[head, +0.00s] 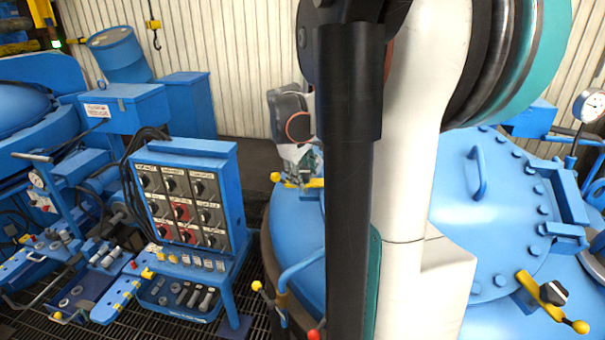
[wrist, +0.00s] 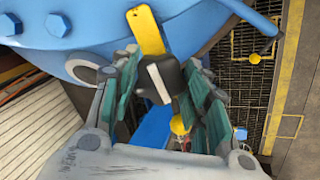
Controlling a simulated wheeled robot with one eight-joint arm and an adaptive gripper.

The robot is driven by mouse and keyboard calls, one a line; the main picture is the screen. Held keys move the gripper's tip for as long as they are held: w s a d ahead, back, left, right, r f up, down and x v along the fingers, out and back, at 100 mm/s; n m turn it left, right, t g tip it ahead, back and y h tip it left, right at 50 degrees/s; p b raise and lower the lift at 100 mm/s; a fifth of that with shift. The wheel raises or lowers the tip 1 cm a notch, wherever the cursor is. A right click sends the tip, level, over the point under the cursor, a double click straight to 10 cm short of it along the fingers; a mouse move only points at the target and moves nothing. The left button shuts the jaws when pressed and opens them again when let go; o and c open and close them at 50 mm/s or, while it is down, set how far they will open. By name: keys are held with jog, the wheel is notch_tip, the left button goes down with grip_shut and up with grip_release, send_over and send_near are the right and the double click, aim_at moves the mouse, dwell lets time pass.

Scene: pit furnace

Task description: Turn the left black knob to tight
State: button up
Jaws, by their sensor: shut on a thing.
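The left black knob (wrist: 158,80) sits over a yellow bar (wrist: 147,32) by the rim of the blue furnace lid (wrist: 100,15) in the wrist view. My gripper (wrist: 163,72) has its teal-padded fingers on either side of the knob and is shut on it. In the head view my gripper (head: 303,165) is at the lid's far left edge, beside a yellow ball end (head: 275,177). The knob itself is hidden there. The knob's tightness cannot be told.
A second black knob (head: 553,292) on a yellow bar is at the lid's right. A blue control panel (head: 190,200) with several dials stands left of the furnace. A pressure gauge (head: 589,106) rises at the far right. My arm hides the middle of the lid.

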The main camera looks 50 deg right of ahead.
dwell(0.4)
jog(key=o, duration=1.1)
jog(key=shift+c, duration=0.2)
jog(key=shift+r, duration=0.1)
jog(key=v, duration=0.7)
jog(key=shift+r, duration=0.15)
